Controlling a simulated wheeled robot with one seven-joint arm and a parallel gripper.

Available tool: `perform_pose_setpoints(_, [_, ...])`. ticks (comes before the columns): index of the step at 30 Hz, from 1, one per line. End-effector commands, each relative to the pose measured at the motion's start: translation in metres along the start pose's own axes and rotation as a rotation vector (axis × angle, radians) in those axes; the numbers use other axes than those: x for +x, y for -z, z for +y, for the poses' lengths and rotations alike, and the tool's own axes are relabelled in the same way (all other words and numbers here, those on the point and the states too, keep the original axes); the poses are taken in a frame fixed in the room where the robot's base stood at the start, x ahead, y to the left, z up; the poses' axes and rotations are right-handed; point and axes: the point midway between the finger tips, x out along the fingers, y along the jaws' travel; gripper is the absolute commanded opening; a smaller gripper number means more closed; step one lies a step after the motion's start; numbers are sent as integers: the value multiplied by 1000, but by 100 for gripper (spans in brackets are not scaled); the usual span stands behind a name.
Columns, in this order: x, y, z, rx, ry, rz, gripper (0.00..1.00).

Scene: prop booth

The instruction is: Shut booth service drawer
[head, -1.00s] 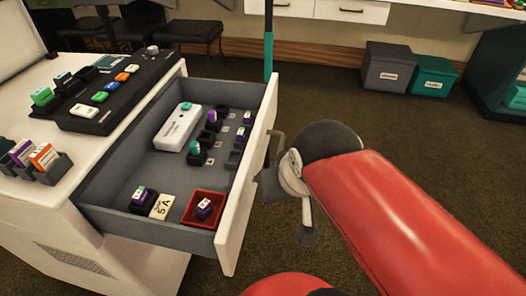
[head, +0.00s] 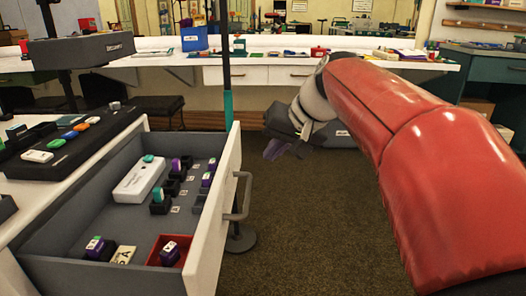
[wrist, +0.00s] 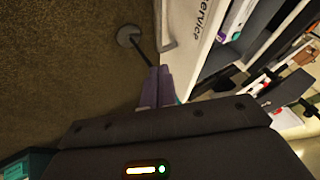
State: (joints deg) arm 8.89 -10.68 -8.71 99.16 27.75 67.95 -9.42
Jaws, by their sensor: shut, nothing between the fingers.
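The service drawer (head: 214,212) stands pulled out of the white booth counter at the left of the head view, with its grey handle (head: 243,197) on the outer face. In the wrist view, the drawer front (wrist: 196,45) shows part of the word "service", and the handle (wrist: 166,28) is at the top. My gripper (head: 278,150) is to the right of the drawer front and beyond the handle, apart from both. Its purplish fingers (wrist: 157,88) are together with nothing between them.
The drawer holds a white box (head: 139,180), a red tray (head: 153,258) and several small blocks. A black panel with coloured buttons (head: 50,140) sits on the counter. A pole (head: 227,90) stands behind the drawer. The carpet (head: 310,225) right of the drawer is clear.

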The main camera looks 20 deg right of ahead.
Motion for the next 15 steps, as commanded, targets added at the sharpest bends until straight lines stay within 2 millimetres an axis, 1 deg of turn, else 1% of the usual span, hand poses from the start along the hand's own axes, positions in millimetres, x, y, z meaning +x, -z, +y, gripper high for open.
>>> perform_pose_setpoints(1, [14, -2, 1, 0, 0, -5, 0])
perform_pose_setpoints(3, [30, -2, 1, 0, 0, -5, 0])
perform_pose_setpoints(9, [71, -2, 1, 0, -1, -4, 0])
perform_pose_setpoints(12, [75, -1, -17, -3, 1, 0, 0])
perform_pose_setpoints(15, [80, -1, -27, -2, -1, -1, 0])
